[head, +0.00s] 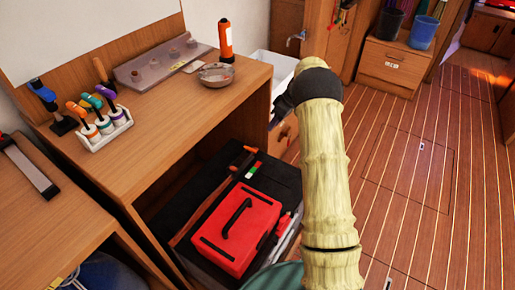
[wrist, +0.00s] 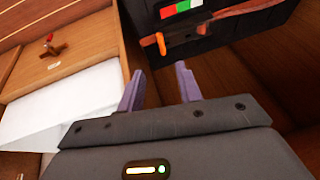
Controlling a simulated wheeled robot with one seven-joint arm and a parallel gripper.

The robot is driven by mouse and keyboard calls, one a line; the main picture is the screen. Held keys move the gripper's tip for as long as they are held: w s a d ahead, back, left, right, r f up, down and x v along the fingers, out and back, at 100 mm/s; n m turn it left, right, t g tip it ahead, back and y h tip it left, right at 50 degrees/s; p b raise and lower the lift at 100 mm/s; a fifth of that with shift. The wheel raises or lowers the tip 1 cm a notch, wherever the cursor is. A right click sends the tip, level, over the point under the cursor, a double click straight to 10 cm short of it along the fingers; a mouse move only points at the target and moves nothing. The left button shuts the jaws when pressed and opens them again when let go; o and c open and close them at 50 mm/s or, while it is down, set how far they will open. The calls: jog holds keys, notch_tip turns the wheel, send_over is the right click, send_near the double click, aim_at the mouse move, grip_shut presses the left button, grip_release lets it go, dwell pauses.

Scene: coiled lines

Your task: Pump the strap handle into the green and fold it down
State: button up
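The strap handle (head: 212,195) is a long brown bar with an orange end, lying along the edge of a black case (head: 282,184) on the lower shelf. It also shows in the wrist view (wrist: 235,20), where its orange tip is just beyond and between my fingertips. A small red, green and white gauge strip (head: 252,170) sits beside the handle; in the wrist view (wrist: 182,7) it is at the top edge. No pointer can be made out. My gripper (wrist: 158,80) has two purple fingers spread apart with nothing between them.
A red box (head: 237,232) with a black grip sits on the black case. The wooden bench top (head: 150,95) overhangs the shelf, carrying a screwdriver rack (head: 100,128) and a metal bowl (head: 216,75). The plank floor at right is clear.

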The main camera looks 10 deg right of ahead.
jog(key=b, duration=0.2)
send_near(246, 153)
jog(key=f, duration=0.2)
jog(key=w+f, duration=0.1)
jog(key=f, duration=0.1)
jog(key=d+f, duration=0.1)
jog(key=f, duration=0.1)
jog(key=shift+w+f, duration=0.2)
jog(key=shift+f, duration=0.05)
jog(key=shift+a, duration=0.1)
grip_shut()
